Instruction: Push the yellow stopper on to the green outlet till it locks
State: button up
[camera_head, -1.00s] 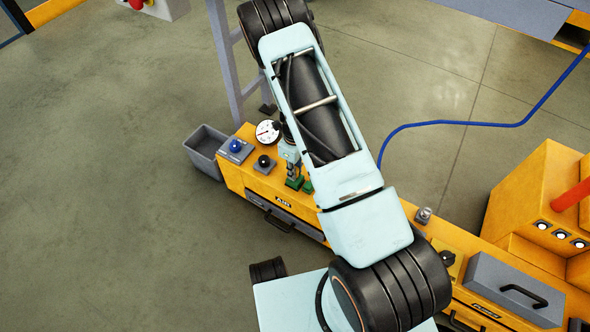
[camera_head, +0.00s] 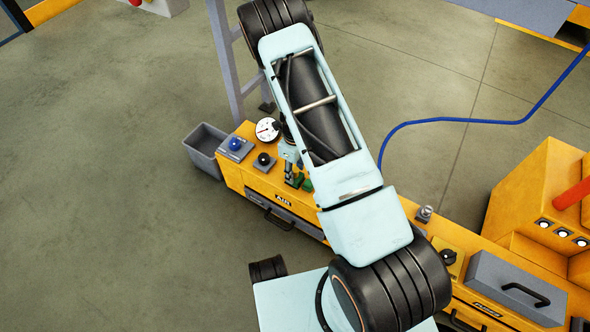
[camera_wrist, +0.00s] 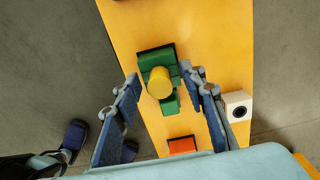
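In the wrist view the yellow stopper (camera_wrist: 158,83) shows as a round yellow end over the green outlet (camera_wrist: 146,62), which sits on the orange bench. I cannot tell from above whether the stopper is fully seated or locked. My gripper (camera_wrist: 159,72) is open, with one blue-padded finger on each side of the stopper. A gap shows on the left; the right fingertip is close to the stopper, and contact is unclear. In the head view green parts of the outlet (camera_head: 297,181) show below my gripper, and my arm hides much of it.
An orange-red block (camera_wrist: 182,145) and a white block with a dark round hole (camera_wrist: 237,105) are nearby. The bench also carries a gauge (camera_head: 267,130), a blue knob (camera_head: 235,145) and a black knob (camera_head: 263,159). A grey bin (camera_head: 205,150) hangs at its left end.

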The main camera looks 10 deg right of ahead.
jog(key=shift+r, duration=0.1)
notch_tip(320, 180, up, 12)
dwell(0.6)
dwell(0.4)
